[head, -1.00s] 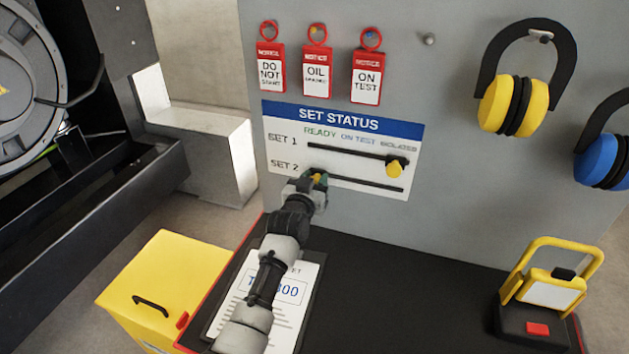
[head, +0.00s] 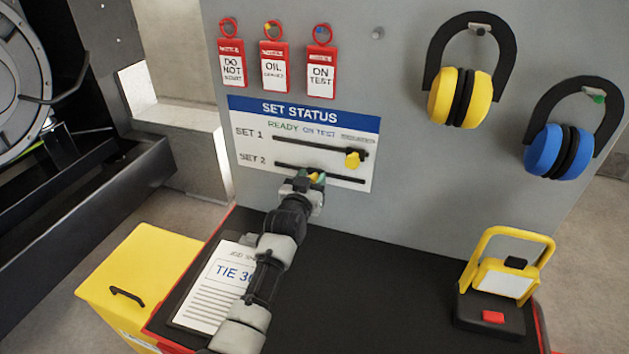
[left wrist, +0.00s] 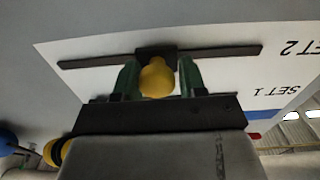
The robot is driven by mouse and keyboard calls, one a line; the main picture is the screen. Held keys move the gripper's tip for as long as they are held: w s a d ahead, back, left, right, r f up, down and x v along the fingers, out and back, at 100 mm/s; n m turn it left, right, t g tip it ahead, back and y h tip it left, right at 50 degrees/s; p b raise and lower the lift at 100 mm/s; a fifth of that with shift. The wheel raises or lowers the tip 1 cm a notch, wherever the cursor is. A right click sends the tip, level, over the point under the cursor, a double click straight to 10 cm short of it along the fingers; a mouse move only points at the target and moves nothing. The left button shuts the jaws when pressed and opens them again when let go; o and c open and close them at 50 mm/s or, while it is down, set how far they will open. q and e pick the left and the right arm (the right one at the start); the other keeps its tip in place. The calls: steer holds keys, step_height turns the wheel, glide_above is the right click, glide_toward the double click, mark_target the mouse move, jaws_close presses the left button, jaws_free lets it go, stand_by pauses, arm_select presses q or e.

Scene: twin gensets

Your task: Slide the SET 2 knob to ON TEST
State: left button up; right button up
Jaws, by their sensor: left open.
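The SET STATUS board (head: 250,138) is on the grey panel, with READY, ON TEST and ISOLATED headings. The yellow SET 2 knob (left wrist: 157,78) is near the middle of its dark slot (left wrist: 220,52), roughly below ON TEST in the head view. My left gripper (head: 312,180) is at the knob. In the left wrist view its green fingertips stand on either side of the knob, open, with small gaps. The gripper partly hides the knob in the head view. The SET 1 knob (head: 352,160) is at the right end of its slot. My right gripper is not in view.
Yellow (head: 459,96) and blue (head: 557,150) ear defenders hang to the right. A black bench top (head: 370,270) below holds a clipboard (head: 207,290) and a yellow work lamp (head: 500,285).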

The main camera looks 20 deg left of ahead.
arm_select(q)
steer(key=shift+o, duration=1.4)
steer(key=shift+d, duration=0.45)
steer(key=shift+s+a, duration=0.15)
steer(key=shift+s, duration=0.1)
steer(key=s+b, duration=0.1)
steer(key=s, duration=0.9)
steer(key=shift+s+b, duration=0.15)
steer(key=shift+b, duration=0.2)
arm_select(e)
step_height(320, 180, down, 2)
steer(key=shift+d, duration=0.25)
